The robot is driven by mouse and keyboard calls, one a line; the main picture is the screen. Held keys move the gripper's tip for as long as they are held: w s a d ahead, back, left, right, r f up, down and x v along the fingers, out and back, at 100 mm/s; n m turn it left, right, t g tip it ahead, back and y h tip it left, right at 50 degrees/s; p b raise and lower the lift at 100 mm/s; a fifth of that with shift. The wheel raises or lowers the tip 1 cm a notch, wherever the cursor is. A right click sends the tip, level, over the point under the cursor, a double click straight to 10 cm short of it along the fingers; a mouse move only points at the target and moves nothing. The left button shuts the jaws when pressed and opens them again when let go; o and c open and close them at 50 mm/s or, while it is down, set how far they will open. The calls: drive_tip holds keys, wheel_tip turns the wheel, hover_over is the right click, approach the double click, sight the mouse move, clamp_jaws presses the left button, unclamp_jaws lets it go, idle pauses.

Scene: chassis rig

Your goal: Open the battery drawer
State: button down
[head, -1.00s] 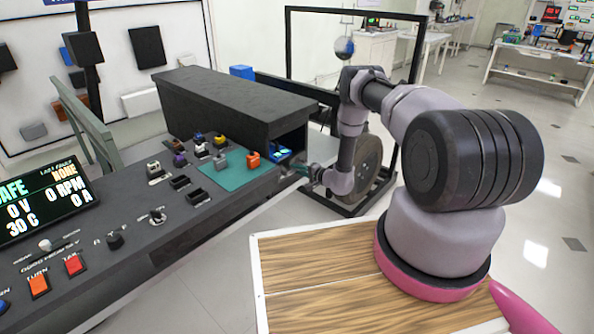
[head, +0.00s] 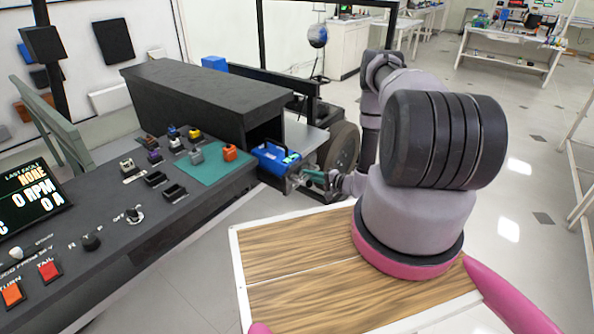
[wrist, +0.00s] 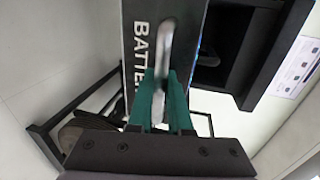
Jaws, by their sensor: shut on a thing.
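The battery drawer stands out from the right end of the dark console housing, and a blue battery (head: 274,157) shows in it. In the wrist view, the dark drawer front (wrist: 186,35) carries white lettering that begins "BATTE". A light metal bar handle (wrist: 165,42) is fixed to that front. My gripper (head: 312,180) is at the drawer's outer end. In the wrist view, its green fingers (wrist: 161,84) are closed around the handle. The drawer's far end and inner floor are hidden in the head view.
The dark housing (head: 205,95) stands behind the drawer. A green mat (head: 212,163) with small coloured blocks lies on the console top. A wheel (head: 341,148) on a black frame is close behind my gripper. The floor to the right is open.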

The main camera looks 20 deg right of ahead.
drive_tip(key=shift+f+v, duration=0.2)
drive_tip(key=shift+v, duration=0.75)
drive_tip(key=shift+f+v, duration=0.2)
drive_tip(key=shift+v, duration=0.75)
drive_tip(key=c, duration=0.8)
unclamp_jaws()
drive_tip(key=shift+c, duration=0.2)
drive_tip(key=shift+d, duration=0.1)
drive_tip(key=v, duration=1.1)
